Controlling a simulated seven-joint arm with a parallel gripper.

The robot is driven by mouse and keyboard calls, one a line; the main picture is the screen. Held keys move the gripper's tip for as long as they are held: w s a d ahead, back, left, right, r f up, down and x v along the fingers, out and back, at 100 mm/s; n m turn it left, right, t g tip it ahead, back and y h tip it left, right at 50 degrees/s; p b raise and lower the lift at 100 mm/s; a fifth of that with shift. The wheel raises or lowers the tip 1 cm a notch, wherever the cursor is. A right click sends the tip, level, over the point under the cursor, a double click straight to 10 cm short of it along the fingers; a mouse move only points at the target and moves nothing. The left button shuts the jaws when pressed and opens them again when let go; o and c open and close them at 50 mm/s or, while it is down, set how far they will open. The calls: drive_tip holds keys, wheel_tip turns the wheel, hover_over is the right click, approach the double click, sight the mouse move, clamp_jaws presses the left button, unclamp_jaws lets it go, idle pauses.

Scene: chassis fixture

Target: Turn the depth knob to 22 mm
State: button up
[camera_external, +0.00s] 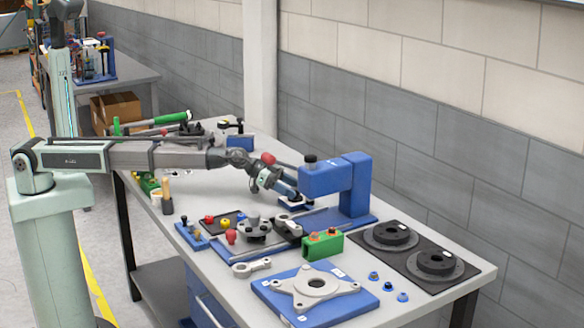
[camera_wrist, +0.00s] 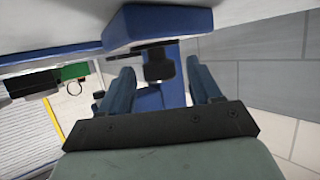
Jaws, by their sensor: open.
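A blue press-like fixture (camera_external: 352,190) stands on a blue base near the back of the bench. A black knob (camera_external: 311,158) sits on top of its overhanging head. My gripper (camera_external: 292,192) is by the left side of this head, its fingertips partly hidden. In the wrist view my gripper (camera_wrist: 160,88) is open, with two blue-grey fingers apart. I see no contact. No millimetre scale is readable.
A green block (camera_external: 322,245), a blue plate with a grey flanged part (camera_external: 315,287) and a black mat with dark discs (camera_external: 437,262) lie in front and right. Small tools and red parts crowd the left. A block wall (camera_external: 430,130) runs behind the bench.

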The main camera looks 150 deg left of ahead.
drive_tip(key=c, duration=1)
drive_tip(key=shift+c, duration=0.2)
drive_tip(key=shift+d+n+g+y, duration=0.1)
drive_tip(key=shift+n+g+y, duration=0.3)
drive_tip(key=shift+n+g, duration=0.1)
drive_tip(key=shift+w+d+n+g+y, duration=0.1)
drive_tip(key=shift+w+n+g+y, duration=0.05)
drive_tip(key=shift+n+g+y, duration=0.55)
drive_tip(key=shift+w+d+n+g+y, duration=0.1)
drive_tip(key=shift+n+g+y, duration=0.4)
drive_tip(key=shift+n+g, duration=0.4)
drive_tip(key=shift+w+n+g+y, duration=0.1)
drive_tip(key=shift+n+g+y, duration=0.3)
drive_tip(key=shift+n+g, duration=0.4)
drive_tip(key=shift+n+g+y, duration=0.3)
drive_tip(key=shift+n+g, duration=0.6)
drive_tip(key=o, duration=1)
drive_tip(key=shift+o, duration=0.2)
drive_tip(key=shift+r, duration=0.15)
